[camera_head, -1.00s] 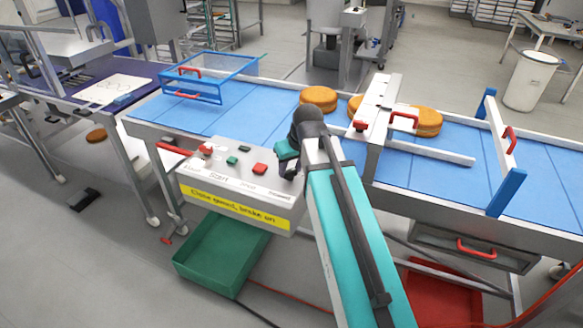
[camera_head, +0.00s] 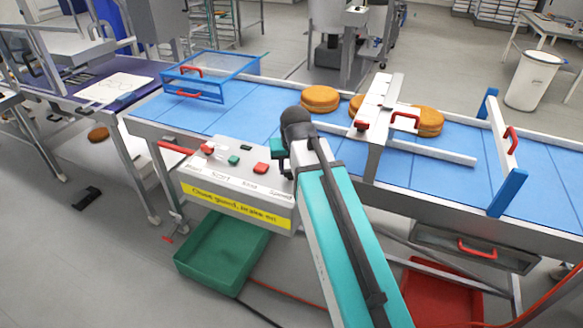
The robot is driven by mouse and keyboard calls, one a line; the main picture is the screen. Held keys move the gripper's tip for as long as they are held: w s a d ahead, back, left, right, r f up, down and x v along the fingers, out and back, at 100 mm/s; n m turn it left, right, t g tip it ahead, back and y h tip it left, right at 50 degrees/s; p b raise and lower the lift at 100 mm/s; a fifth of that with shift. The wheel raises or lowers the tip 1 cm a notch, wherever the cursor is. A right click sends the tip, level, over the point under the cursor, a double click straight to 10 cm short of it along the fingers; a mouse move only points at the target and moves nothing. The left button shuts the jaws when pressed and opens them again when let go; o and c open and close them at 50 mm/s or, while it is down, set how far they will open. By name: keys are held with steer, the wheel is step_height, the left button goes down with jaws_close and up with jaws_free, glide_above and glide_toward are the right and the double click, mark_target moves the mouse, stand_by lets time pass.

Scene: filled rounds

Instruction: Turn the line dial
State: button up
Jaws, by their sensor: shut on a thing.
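The control panel (camera_head: 228,187) is a pale sloped box at the front of the conveyor, with a yellow label reading roughly "Close guard, brake on". The line dial is at the panel's right end, hidden behind my gripper and arm. My gripper (camera_head: 287,172) is at that right end, mostly covered by my teal arm, and is shut on the dial. Red and green buttons show left of it, including a red button (camera_head: 261,168) and a green button (camera_head: 234,160). A red lever (camera_head: 175,148) sticks out at the panel's left.
The blue conveyor belt (camera_head: 235,122) runs behind the panel, carrying several orange-brown rounds (camera_head: 319,98). A blue-framed guard (camera_head: 212,76) stands raised at left. A white gate (camera_head: 376,125) crosses the belt at right. A green bin (camera_head: 222,250) sits below.

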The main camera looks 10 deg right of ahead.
steer(key=o, duration=1.1)
steer(key=shift+c, duration=0.2)
steer(key=shift+r, duration=0.1)
steer(key=b+v, duration=0.2)
steer(key=v, duration=1.1)
steer(key=shift+s+r+b, duration=0.2)
steer(key=shift+r+b, duration=0.1)
steer(key=shift+b, duration=0.05)
